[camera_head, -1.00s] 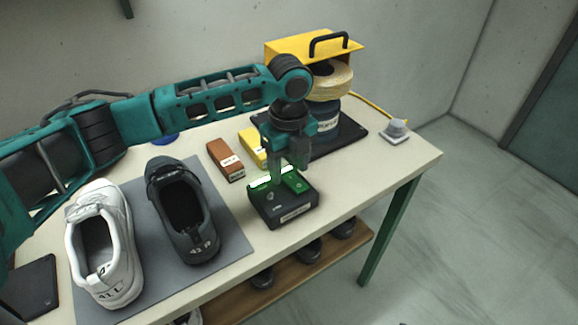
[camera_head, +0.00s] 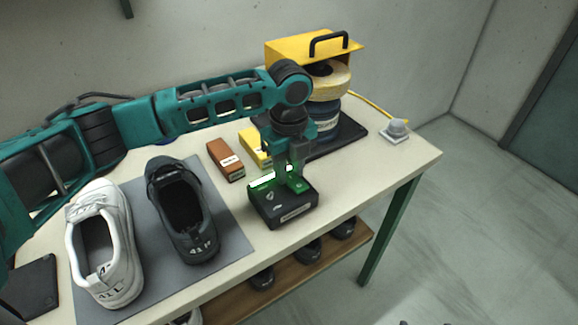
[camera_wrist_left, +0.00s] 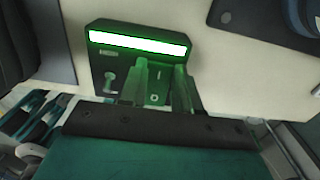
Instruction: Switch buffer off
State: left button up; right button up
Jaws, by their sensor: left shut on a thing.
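The buffer (camera_head: 325,85) stands at the back right of the bench, with a yellow hood, a black handle and pale and blue wheels. In front of it sits a black control box (camera_head: 283,209) with a bright white light bar and a green glow. The box also shows in the left wrist view (camera_wrist_left: 103,70). My left gripper (camera_head: 284,180) points down at the top of the box, its fingers over the green-lit half. In the wrist view its fingertips (camera_wrist_left: 160,66) are close together there, shut on a switch part they largely hide. My right gripper is out of view.
A brown box (camera_head: 226,160) and a yellow box (camera_head: 255,147) lie left of the buffer. A white shoe (camera_head: 103,245) and a dark shoe (camera_head: 183,210) stand on a grey mat (camera_head: 232,240). Bare bench surrounds the control box's front.

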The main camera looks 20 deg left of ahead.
pick_arm(q)
jog(key=shift+s+d+r+t+y, duration=0.15)
jog(key=shift+d+t+y, duration=0.05)
jog(key=shift+t+y, duration=0.5)
jog(key=shift+s+d+r+t+y, duration=0.2)
jog(key=shift+t+y, duration=0.3)
jog(key=shift+y, duration=0.3)
jog(key=o, duration=1.1)
jog(key=shift+c, duration=0.2)
jog(key=v, duration=1.3)
jog(key=shift+f, duration=0.15)
